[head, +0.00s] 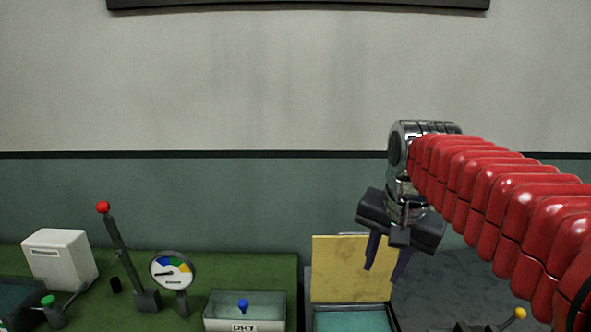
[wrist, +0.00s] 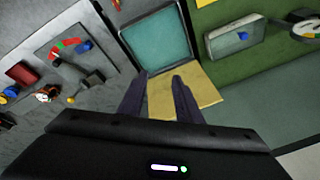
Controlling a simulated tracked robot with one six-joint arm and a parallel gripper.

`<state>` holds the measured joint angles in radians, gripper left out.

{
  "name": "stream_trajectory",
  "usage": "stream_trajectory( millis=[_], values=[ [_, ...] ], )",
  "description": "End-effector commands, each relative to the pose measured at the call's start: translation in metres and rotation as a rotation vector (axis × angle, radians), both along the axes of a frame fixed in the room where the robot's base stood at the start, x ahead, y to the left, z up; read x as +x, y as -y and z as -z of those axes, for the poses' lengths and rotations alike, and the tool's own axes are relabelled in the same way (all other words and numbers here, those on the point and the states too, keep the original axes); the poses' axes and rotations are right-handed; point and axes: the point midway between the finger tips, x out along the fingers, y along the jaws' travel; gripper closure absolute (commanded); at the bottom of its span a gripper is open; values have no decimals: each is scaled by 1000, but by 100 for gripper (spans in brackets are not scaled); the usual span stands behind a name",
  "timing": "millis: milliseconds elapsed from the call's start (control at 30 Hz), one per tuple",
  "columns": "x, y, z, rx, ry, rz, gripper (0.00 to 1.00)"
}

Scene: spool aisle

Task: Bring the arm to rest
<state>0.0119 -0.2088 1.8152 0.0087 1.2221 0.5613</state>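My gripper (head: 381,276) hangs at the end of my red-sleeved arm, right of centre in the head view, with its fingers pointing down. In that view it overlaps the right part of an upright yellow panel (head: 335,268). The wrist view shows the gripper's two dark fingers (wrist: 159,80) apart, with nothing held between them. Through the gap I see the same yellow panel (wrist: 200,88). The gripper appears clear of every surface, but its exact height cannot be told.
A teal-lined open case (head: 350,318) adjoins the yellow panel. On the green top stand a bin marked DRY (head: 245,312), a round gauge (head: 172,270), a red-knobbed lever (head: 120,250) and a white box (head: 60,260). A grey surface with several small things (wrist: 60,60) shows in the wrist view.

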Motion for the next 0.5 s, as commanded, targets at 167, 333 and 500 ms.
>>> stream_trajectory(
  millis=[167, 333, 500],
  values=[
    [-37, -1, 16, -40, 38, -110, 69],
    [-69, -1, 36, -81, 74, -214, 69],
    [-101, -2, 60, -127, 108, -318, 69]
  ],
)
